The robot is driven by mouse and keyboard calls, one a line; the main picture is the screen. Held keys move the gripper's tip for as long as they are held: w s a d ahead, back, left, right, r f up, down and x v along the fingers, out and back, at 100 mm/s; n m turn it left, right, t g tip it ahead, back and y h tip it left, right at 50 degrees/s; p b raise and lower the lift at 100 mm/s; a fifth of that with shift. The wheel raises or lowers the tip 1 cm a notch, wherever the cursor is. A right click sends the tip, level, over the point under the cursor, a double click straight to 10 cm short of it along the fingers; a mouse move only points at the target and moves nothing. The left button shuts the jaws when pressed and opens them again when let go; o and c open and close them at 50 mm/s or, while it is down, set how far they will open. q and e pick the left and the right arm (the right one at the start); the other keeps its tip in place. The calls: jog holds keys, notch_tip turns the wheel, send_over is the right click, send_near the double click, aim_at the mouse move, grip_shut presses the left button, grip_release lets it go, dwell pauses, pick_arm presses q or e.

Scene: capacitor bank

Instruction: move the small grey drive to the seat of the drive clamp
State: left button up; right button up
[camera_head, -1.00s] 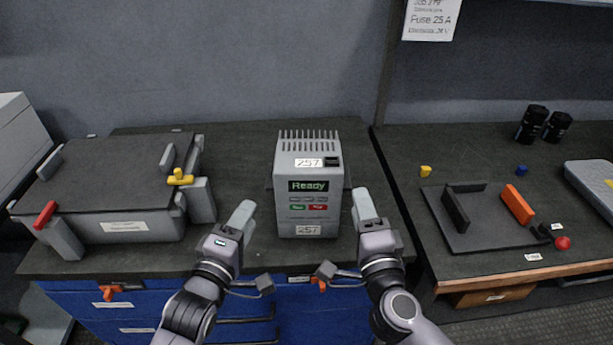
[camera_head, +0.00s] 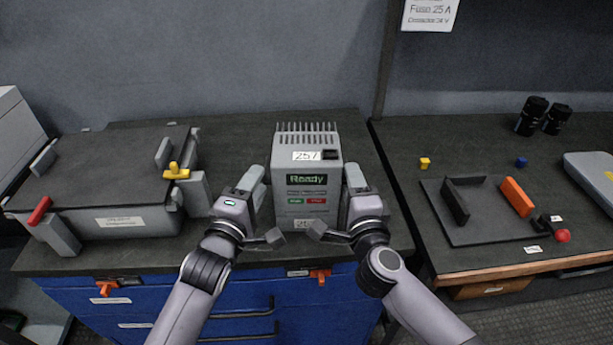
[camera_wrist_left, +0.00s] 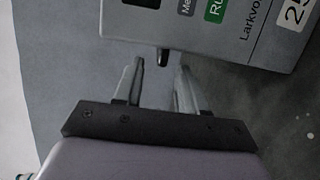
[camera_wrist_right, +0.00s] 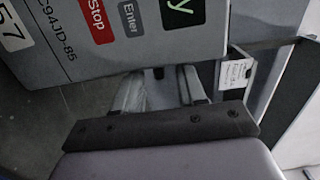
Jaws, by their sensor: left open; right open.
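The small grey drive (camera_head: 309,178) stands upright on the left bench, with a finned top, a "Ready" display and "257" labels. My left gripper (camera_head: 254,178) is open and empty at its left side. My right gripper (camera_head: 354,176) is open and empty at its right side. In the left wrist view a dark stub (camera_wrist_left: 162,56) at the drive's edge lies between the fingertips; a similar stub (camera_wrist_right: 158,73) shows in the right wrist view. Whether the fingers touch the drive is unclear. The drive clamp (camera_head: 478,228), a dark plate with a black jaw and an orange jaw, lies empty on the right bench.
A large grey box (camera_head: 122,222) with red and yellow handles stands left of the drive. Yellow (camera_head: 425,163) and blue (camera_head: 521,162) small blocks lie behind the clamp, with black cylinders (camera_head: 531,116) further back. A gap separates the two benches.

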pick_arm(q)
jog(key=shift+x, duration=1.7)
pick_arm(e)
jog(key=shift+w+a, duration=0.1)
jog(key=shift+w, duration=1.6)
pick_arm(q)
grip_shut()
pick_arm(e)
grip_shut()
pick_arm(q)
jog(key=shift+r, duration=0.25)
pick_arm(e)
jog(key=shift+r, duration=0.2)
